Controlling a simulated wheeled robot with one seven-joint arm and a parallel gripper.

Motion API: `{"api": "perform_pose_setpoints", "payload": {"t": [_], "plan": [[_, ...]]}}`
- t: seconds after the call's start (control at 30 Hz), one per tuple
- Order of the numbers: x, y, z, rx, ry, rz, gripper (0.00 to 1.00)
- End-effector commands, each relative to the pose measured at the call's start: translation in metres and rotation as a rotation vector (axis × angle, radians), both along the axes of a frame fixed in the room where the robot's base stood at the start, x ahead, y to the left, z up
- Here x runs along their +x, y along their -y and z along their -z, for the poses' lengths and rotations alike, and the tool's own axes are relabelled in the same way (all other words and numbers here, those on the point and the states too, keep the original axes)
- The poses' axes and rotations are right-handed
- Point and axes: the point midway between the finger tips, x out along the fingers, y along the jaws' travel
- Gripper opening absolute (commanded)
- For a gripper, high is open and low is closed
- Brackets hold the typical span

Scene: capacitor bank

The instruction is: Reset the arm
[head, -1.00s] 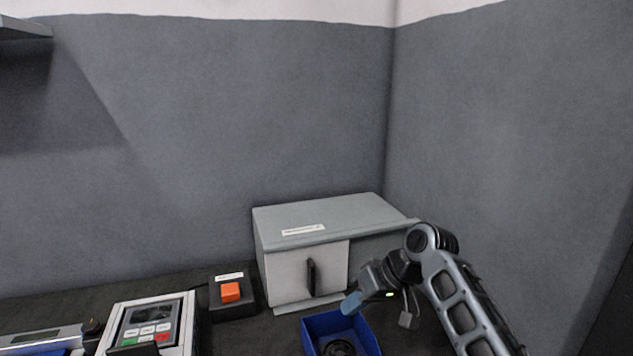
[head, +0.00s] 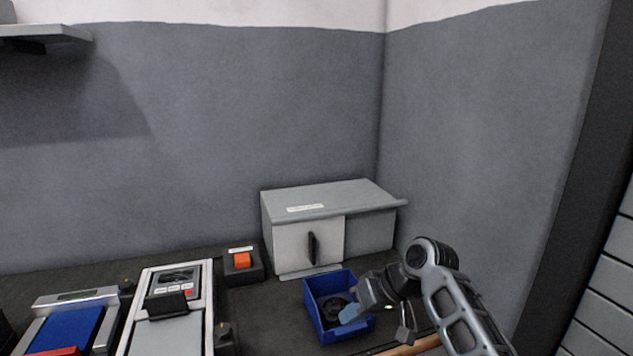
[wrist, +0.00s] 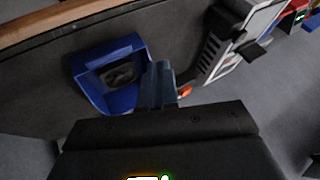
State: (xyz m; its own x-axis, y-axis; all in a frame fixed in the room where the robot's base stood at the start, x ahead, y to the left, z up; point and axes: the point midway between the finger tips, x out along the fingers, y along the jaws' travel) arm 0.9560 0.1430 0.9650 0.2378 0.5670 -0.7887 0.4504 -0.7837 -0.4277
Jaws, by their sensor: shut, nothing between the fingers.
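My arm comes in from the lower right of the head view. My gripper (head: 350,314) is at the right side of the blue bin, with its blue-grey fingertips in front of the bin's right part in the picture. In the wrist view my gripper (wrist: 158,84) shows its fingers together and empty, beside the blue bin (wrist: 127,98). The blue bin (head: 318,318) holds a dark round coiled thing (head: 335,307). Whether the fingers touch the bin cannot be told.
A grey cabinet (head: 293,246) with a black handle stands against the wall behind the bin. An orange button box (head: 242,261) is left of it. A keypad device (head: 180,290) and a blue-topped device (head: 70,331) stand further left. A wooden edge (head: 412,347) runs along the front.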

Motion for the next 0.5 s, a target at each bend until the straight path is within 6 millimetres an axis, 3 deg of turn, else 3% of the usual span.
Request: {"api": "perform_pose_setpoints", "payload": {"t": [0.27,0.5], "plan": [[-0.020,-0.007,0.032,0.025,0.029,0.052,0.00],[-0.053,-0.014,0.073,0.053,0.072,0.132,0.00]]}}
